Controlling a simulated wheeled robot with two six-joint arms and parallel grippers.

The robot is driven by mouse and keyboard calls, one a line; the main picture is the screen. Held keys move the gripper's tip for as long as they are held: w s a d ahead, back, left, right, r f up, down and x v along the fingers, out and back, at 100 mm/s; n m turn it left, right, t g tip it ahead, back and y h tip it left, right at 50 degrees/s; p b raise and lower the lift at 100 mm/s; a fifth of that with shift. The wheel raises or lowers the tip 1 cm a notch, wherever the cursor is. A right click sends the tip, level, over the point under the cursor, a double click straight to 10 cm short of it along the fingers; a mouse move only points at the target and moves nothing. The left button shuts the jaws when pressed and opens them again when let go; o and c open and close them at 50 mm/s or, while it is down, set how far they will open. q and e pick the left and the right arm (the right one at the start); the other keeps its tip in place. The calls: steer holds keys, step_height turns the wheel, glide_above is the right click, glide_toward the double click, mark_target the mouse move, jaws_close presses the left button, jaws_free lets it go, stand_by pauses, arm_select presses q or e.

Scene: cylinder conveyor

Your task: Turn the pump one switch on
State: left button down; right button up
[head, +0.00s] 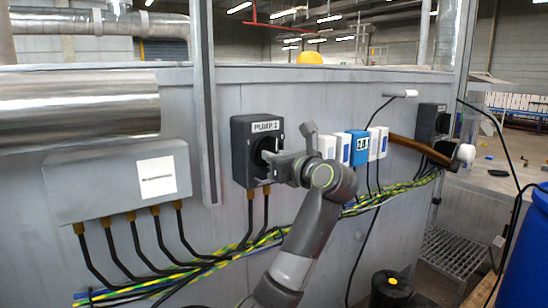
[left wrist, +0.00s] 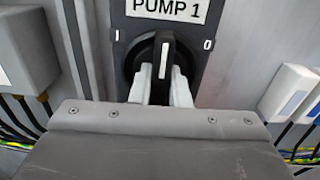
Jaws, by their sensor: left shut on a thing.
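The pump one switch is a dark box (head: 243,133) on the grey metal wall, labelled PUMP 1 in the left wrist view (left wrist: 168,10). Its black rotary knob (left wrist: 164,55) has a white line standing nearly upright, between an I mark on the left and a 0 mark on the right. My left gripper (head: 268,163) is at the switch front, shut on the knob. Its pale fingers (left wrist: 160,90) sit on both sides of the knob in the left wrist view. My right gripper is not in view.
A grey junction box (head: 118,182) with black cables is left of the switch. White and blue modules (head: 358,147) are to the right, and another dark box (head: 433,122) is farther right. Yellow-green cables (head: 225,262) run below. A blue barrel (head: 528,250) stands at the right edge.

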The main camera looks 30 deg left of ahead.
arm_select(q)
steer(key=shift+f, duration=0.1)
steer(key=c, duration=1.4)
jaws_free()
steer(key=shift+d, duration=0.15)
steer(key=b+v, duration=0.4)
steer(key=v, duration=1.3)
steer(key=shift+s+d+b, duration=0.1)
steer(key=shift+b, duration=0.3)
